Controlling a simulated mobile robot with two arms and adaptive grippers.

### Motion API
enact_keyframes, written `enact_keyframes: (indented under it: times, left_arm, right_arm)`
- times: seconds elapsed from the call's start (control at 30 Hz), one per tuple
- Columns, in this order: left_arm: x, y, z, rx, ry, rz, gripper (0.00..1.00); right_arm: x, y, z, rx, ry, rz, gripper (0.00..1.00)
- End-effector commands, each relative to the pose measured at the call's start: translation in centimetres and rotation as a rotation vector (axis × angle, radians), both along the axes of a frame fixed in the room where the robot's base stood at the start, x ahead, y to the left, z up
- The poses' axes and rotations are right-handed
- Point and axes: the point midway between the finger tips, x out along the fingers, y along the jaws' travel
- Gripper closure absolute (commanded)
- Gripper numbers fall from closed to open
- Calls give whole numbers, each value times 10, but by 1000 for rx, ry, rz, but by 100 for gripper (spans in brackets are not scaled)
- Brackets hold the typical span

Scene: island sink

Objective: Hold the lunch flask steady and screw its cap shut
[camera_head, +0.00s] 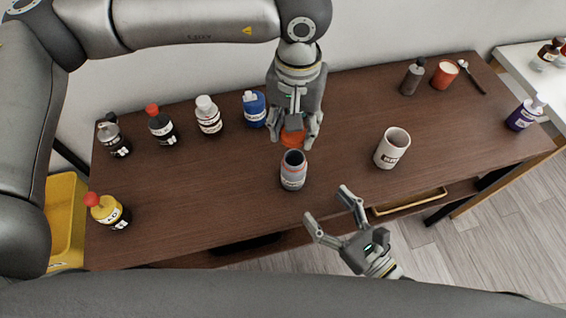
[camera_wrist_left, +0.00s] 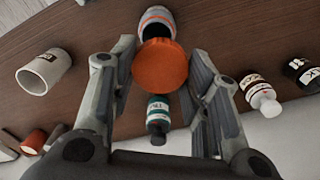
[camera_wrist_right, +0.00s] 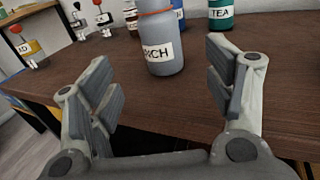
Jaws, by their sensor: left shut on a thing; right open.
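The grey lunch flask (camera_head: 293,178) stands upright and open-topped near the middle of the table. The right wrist view shows its white label, partly cut off, and an orange band near its top (camera_wrist_right: 165,60). My left gripper (camera_head: 294,138) is shut on the orange cap (camera_wrist_left: 160,66). It holds the cap behind the flask in the head view, apart from its mouth. My right gripper (camera_head: 328,207) is open and empty at the front edge of the table, in front of the flask; its open fingers also show in the right wrist view (camera_wrist_right: 160,75).
A white mug (camera_head: 392,150) stands right of the flask. Several bottles, including a blue one (camera_head: 254,108), line the back left. A yellow sauce bottle (camera_head: 107,210) is at front left. A green tea bottle (camera_wrist_left: 158,112) stands behind the cap.

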Motion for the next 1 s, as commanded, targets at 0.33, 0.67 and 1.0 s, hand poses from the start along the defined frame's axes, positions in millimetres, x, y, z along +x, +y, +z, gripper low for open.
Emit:
enact_keyframes:
  times: [0.33,0.67,1.0]
  left_arm:
    - [0,0,0,0,0,0,66]
    - [0,0,0,0,0,1,66]
    - [0,0,0,0,0,1,66]
  right_arm:
    - [2,2,0,-1,-1,0,25]
    - [40,34,1,2,-4,-2,25]
    - [81,69,0,1,-2,-1,25]
